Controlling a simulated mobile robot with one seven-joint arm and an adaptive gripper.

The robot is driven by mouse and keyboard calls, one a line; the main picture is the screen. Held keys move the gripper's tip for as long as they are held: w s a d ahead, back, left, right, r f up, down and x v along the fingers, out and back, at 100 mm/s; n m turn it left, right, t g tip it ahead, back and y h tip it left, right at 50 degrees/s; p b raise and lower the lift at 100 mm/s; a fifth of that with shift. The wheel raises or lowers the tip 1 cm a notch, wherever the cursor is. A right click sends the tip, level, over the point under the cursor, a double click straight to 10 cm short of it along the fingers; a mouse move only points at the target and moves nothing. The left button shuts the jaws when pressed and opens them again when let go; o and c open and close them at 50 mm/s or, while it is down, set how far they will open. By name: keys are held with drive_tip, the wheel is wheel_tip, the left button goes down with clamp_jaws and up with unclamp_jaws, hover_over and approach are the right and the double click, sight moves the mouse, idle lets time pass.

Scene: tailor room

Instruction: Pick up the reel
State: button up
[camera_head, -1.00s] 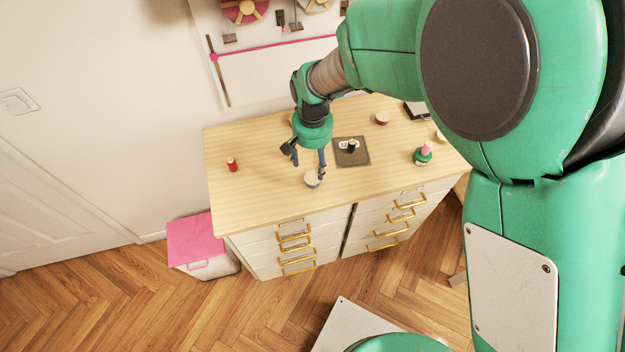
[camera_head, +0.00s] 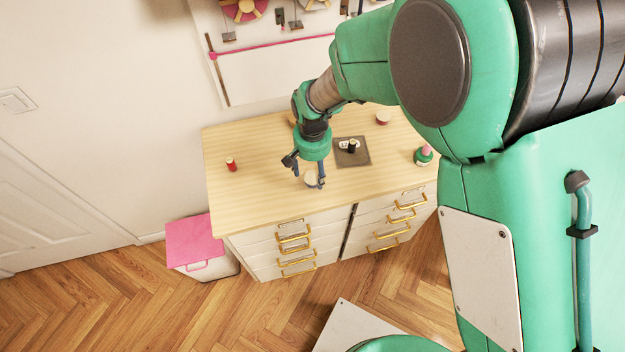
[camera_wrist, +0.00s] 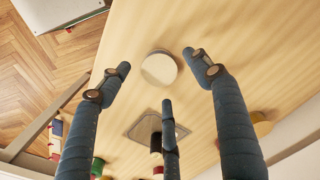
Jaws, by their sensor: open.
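A small round reel-like piece with a pale flat top (camera_head: 311,179) stands on the wooden tabletop near its front edge; it also shows in the wrist view (camera_wrist: 159,68). Its sides are mostly hidden. My gripper (camera_head: 308,180) is just over it, pointing down, with its fingers spread apart. In the wrist view my gripper (camera_wrist: 158,78) has its fingertips around the pale top, with visible gaps and nothing held. Other spools stand on the table, so I cannot tell for sure which one is called the reel.
A red spool (camera_head: 232,164) stands at the left of the wooden table (camera_head: 255,195). A dark square tray (camera_head: 360,157) with a black spool (camera_head: 352,146) lies right of my gripper. A green and pink spool (camera_head: 424,155) and a dark red one (camera_head: 382,117) stand farther right.

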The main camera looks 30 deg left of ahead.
sight(311, 177)
drive_tip(key=shift+f, duration=1.5)
drive_tip(key=c, duration=1.2)
